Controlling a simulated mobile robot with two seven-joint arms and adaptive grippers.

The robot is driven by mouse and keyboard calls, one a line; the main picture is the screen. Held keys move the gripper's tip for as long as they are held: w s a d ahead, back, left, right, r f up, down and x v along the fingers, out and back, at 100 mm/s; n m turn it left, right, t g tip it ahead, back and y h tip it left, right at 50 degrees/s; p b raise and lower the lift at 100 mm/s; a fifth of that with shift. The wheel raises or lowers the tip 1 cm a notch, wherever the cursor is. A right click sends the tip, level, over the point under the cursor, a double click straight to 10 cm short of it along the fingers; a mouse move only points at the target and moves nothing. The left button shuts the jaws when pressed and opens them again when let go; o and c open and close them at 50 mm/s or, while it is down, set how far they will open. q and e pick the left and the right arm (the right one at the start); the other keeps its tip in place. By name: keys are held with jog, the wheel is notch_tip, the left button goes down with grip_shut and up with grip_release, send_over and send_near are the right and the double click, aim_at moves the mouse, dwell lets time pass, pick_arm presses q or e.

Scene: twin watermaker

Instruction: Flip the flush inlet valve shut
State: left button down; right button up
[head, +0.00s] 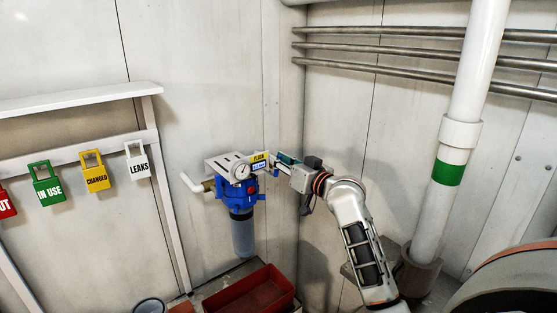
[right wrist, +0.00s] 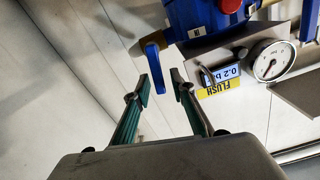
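The flush inlet valve's blue lever (right wrist: 154,66) sticks out beside the blue filter housing (right wrist: 194,14) in the right wrist view. Its free end shows in the gap between the fingertips of my right gripper (right wrist: 163,88). The gripper is open, with one green finger on each side; I cannot tell whether either touches the lever. In the head view my right gripper (head: 283,162) is at the right side of the filter unit, by the yellow FLUSH label (head: 259,157), and mostly hides the lever. My left gripper is not in view.
A red bin (head: 262,292) stands below. Coloured tags, such as the green IN USE tag (head: 47,185), hang at left. A white pipe (head: 466,95) rises at right.

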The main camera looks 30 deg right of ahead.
grip_shut()
jog(key=shift+a+n, duration=0.25)
jog(key=shift+n, duration=0.4)
jog(key=shift+a+n, duration=0.25)
jog(key=shift+n, duration=0.4)
jog(key=shift+o, duration=1.4)
grip_release()
jog(key=shift+s, duration=0.1)
